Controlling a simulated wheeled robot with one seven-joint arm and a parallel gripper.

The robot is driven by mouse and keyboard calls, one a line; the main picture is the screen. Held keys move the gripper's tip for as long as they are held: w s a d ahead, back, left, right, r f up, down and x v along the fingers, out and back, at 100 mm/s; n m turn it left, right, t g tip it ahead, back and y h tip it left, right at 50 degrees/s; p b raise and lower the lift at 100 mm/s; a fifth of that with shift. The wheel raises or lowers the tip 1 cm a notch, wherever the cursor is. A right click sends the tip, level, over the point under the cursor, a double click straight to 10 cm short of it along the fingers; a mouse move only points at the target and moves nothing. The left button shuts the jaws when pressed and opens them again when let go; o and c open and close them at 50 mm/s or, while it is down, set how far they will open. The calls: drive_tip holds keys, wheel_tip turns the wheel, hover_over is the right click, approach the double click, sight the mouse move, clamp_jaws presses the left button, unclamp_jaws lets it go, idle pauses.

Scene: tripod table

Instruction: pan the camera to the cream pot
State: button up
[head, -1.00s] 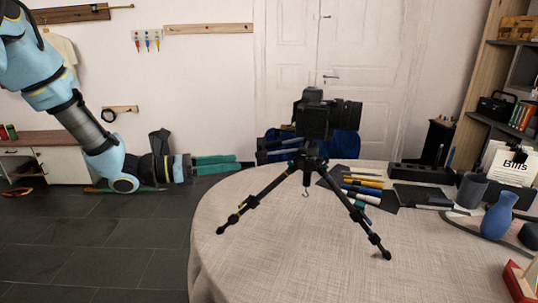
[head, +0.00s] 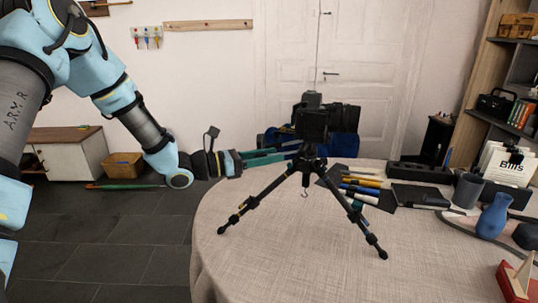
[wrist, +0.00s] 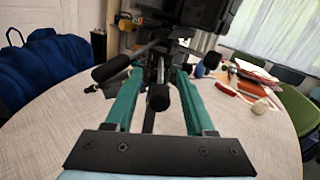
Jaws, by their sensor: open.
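A black camera (head: 313,122) sits on a tripod (head: 262,193) on the round table, its lens pointing right in the head view. My gripper (head: 292,152) reaches in from the left at the tripod head, green fingers open. In the wrist view the fingers of my gripper (wrist: 160,78) lie either side of a black handle grip (wrist: 158,98); I cannot tell whether they touch it. A second black grip (wrist: 111,68) sticks out left, near the left finger. The camera (wrist: 195,15) is cut by the top edge. I cannot surely identify the cream pot; a small pale object (wrist: 260,107) shows at the right.
The cloth-covered table (head: 300,255) is clear in front of the tripod. Pens on a dark mat (head: 362,187), a blue vase (head: 494,215), a grey cup (head: 468,189) and a red-based object (head: 515,283) stand to the right. A blue bag (wrist: 45,70) is left in the wrist view.

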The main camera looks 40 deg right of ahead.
clamp_jaws()
idle(0.4)
idle(1.0)
